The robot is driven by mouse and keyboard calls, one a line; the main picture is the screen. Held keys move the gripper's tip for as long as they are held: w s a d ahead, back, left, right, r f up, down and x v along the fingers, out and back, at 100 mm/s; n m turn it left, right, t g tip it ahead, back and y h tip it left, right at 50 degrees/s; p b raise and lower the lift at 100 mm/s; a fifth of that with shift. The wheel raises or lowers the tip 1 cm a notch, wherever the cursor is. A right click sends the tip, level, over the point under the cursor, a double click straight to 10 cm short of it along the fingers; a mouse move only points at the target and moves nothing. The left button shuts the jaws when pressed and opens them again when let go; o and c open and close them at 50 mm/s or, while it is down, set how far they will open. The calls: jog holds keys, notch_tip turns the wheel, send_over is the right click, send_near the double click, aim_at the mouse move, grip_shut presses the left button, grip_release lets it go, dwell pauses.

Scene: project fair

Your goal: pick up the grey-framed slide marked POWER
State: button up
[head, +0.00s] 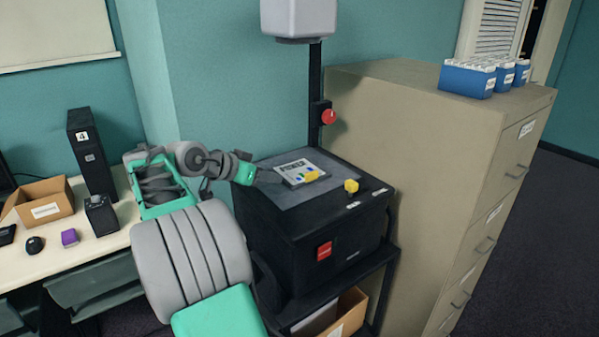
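A grey-framed slide (290,169) lies on the flat top of the black overhead projector (310,222). It has dark lettering too small to read surely, and small blue, green and yellow marks or pieces on it. My gripper (276,179) reaches in from the left, low over the projector top, with its dark fingertips at or very near the slide's left edge. Whether they touch the slide, and whether they are open or shut, is too small to tell.
The projector's post (315,95) and head (298,18) rise behind the slide. A tall beige cabinet (420,150) stands close on the right. A desk (100,255) with a cardboard box (42,212) is at left.

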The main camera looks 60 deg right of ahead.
aim_at(309, 173)
jog(key=s+d+m+g, duration=0.1)
jog(key=s+d+m, duration=0.1)
jog(key=s, duration=0.1)
jog(key=s+d+r+g, duration=0.1)
jog(key=s, duration=0.1)
jog(key=shift+d+r+m+g, duration=0.1)
jog(key=shift+d+m+g, duration=0.05)
jog(key=shift+m+g, duration=0.2)
jog(key=p+x, duration=0.1)
jog(key=x, duration=0.6)
jog(key=shift+d, duration=0.2)
jog(key=shift+w, duration=0.1)
jog(key=shift+c, duration=0.4)
grip_shut()
